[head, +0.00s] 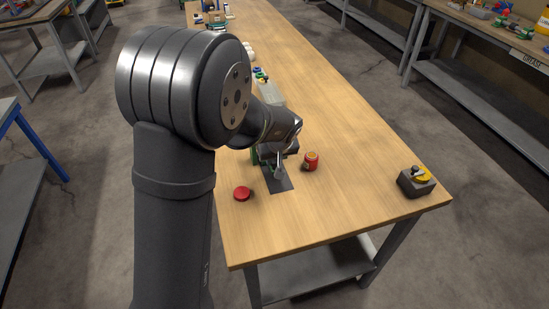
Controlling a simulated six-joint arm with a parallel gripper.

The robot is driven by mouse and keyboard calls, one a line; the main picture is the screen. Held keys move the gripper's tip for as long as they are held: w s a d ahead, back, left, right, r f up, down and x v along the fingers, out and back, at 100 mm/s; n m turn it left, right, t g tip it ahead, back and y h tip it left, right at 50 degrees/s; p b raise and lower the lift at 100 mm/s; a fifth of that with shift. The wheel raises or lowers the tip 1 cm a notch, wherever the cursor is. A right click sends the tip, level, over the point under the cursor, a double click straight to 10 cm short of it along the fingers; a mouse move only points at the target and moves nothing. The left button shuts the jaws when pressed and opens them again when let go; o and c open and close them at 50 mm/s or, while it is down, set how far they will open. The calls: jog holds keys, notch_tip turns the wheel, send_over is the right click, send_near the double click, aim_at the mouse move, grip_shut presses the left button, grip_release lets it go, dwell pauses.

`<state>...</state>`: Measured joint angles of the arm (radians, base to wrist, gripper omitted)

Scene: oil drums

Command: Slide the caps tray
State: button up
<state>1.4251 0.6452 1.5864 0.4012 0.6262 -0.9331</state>
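I cannot tell for sure which thing is the caps tray. A small dark grey block or tray (408,188) with yellow and pale pieces (423,174) on top sits near the right front corner of the table. A longer grey piece (270,94) lies behind my arm, partly hidden. My gripper (279,172) points down over a dark flat patch (279,185) near the table's front left. It is small and partly hidden by my arm, so its opening is unclear. A red drum (311,161) stands just right of it. A flat red cap (242,194) lies to its left.
Something green (256,156) shows beside my gripper. Several pale round things (249,52) and small coloured parts (260,75) lie farther back on the wooden table (350,130). Its middle and right are mostly clear. Other benches stand apart at left and right.

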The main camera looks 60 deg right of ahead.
grip_shut()
jog(key=s+a, duration=0.8)
jog(key=shift+s+a+f, duration=0.1)
jog(key=o, duration=0.6)
grip_release()
jog(key=shift+o, duration=0.2)
jog(key=v, duration=1.7)
jog(key=shift+r, duration=0.3)
jog(key=shift+f, duration=0.1)
jog(key=x, duration=1.7)
jog(key=shift+f, duration=0.15)
